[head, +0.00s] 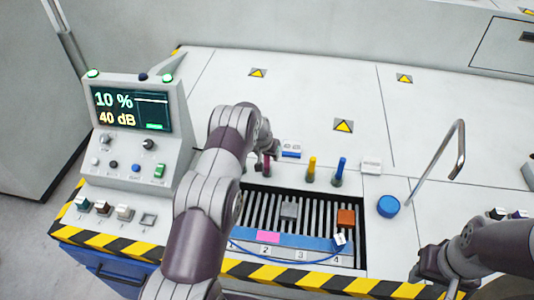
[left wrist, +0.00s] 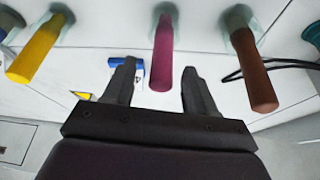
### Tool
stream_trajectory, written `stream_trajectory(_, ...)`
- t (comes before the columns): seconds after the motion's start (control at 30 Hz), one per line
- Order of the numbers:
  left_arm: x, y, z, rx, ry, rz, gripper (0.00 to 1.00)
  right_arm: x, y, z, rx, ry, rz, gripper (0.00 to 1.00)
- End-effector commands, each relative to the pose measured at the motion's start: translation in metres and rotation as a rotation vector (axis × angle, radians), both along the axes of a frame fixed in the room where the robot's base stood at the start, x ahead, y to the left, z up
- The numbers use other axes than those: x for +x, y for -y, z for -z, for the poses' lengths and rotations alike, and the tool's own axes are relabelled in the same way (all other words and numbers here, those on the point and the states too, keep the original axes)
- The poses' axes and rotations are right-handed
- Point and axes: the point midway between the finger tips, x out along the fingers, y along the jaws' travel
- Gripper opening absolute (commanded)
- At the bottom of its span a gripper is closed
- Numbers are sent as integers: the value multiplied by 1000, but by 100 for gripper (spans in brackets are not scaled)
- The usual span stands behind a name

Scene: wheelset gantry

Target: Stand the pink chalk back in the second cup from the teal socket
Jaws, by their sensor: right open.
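The pink chalk (left wrist: 162,55) is a dark magenta stick whose far end sits in a pale greenish cup (left wrist: 165,12) in the left wrist view. In the head view the pink chalk (head: 267,163) shows in part below my left gripper (head: 266,150). My left gripper (left wrist: 160,85) is open, with its fingers on either side of the chalk and a gap visible on both sides. My right gripper (head: 440,272) is open and empty at the lower right, far from the chalk.
A yellow chalk (left wrist: 38,50) and a brown chalk (left wrist: 252,70) stand in cups on either side. A blue chalk (head: 340,168) stands beyond the yellow one. A slotted tray (head: 362,232), a blue knob (head: 388,206) and a bent metal rod (head: 445,150) are nearby.

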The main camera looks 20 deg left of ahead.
Motion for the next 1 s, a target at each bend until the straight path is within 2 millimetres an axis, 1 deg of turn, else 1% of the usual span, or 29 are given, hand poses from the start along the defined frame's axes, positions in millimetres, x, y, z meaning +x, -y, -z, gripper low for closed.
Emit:
stream_trajectory(0.07,-1,0,-1,0,0,0,56,0,0,1,0,0,0,43)
stream_trajectory(0.17,-3,0,-9,0,1,0,56,0,0,3,0,0,0,43)
stream_trajectory(0.27,-10,0,-25,1,3,0,56,0,0,7,0,0,0,43)
stream_trajectory(0.53,-32,2,-78,1,3,0,56,0,0,20,0,0,0,43)
stream_trajectory(0.7,-42,3,-103,0,1,0,56,0,0,25,0,0,0,43)
stream_trajectory(0.83,-47,4,-113,0,1,1,56,0,0,27,0,0,0,43)
stream_trajectory(1.0,-48,4,-117,0,-1,1,56,0,0,27,0,0,0,43)
